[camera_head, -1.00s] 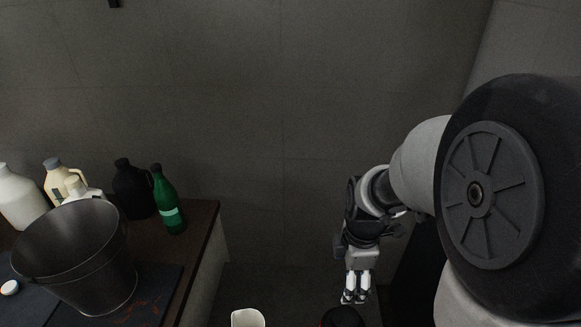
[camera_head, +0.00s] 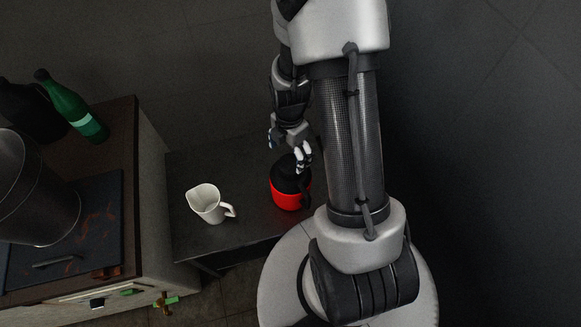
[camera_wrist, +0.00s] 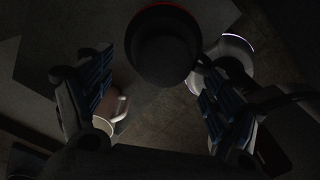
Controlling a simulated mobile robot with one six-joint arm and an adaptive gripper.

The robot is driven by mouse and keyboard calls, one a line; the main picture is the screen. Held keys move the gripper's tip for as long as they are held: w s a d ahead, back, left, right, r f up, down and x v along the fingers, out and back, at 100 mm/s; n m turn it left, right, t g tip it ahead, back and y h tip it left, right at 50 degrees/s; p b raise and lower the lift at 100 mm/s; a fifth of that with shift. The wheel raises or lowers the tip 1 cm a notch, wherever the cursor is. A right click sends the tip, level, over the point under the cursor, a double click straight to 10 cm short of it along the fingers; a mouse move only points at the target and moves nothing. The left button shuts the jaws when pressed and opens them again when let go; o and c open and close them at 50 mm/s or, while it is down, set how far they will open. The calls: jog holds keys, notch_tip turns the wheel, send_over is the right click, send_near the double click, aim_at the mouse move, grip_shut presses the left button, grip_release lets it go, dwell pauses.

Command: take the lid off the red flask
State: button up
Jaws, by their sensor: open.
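The red flask (camera_head: 287,200) stands on a low dark table, with its black lid (camera_head: 290,174) on top. My gripper (camera_head: 301,160) is just above and at the right edge of the lid in the head view, and its fingers partly cover it. In the wrist view the dark round lid (camera_wrist: 165,50) shows at the top centre, with a thin red rim of the flask behind it. The open fingers of my gripper (camera_wrist: 155,100) lie to either side, with nothing between their tips. Whether a finger touches the lid cannot be told.
A white pitcher (camera_head: 208,204) stands left of the flask on the low table (camera_head: 240,165). A higher counter (camera_head: 130,190) at the left holds a metal bucket (camera_head: 35,195), a green bottle (camera_head: 75,107) and a black jug (camera_head: 30,112).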

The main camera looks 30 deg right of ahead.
aim_at(291, 163)
jog(key=f, duration=0.2)
jog(key=f+b, duration=0.2)
jog(key=f, duration=0.1)
jog(key=shift+s+f, duration=0.35)
jog(key=shift+r, duration=0.1)
jog(key=c, duration=0.8)
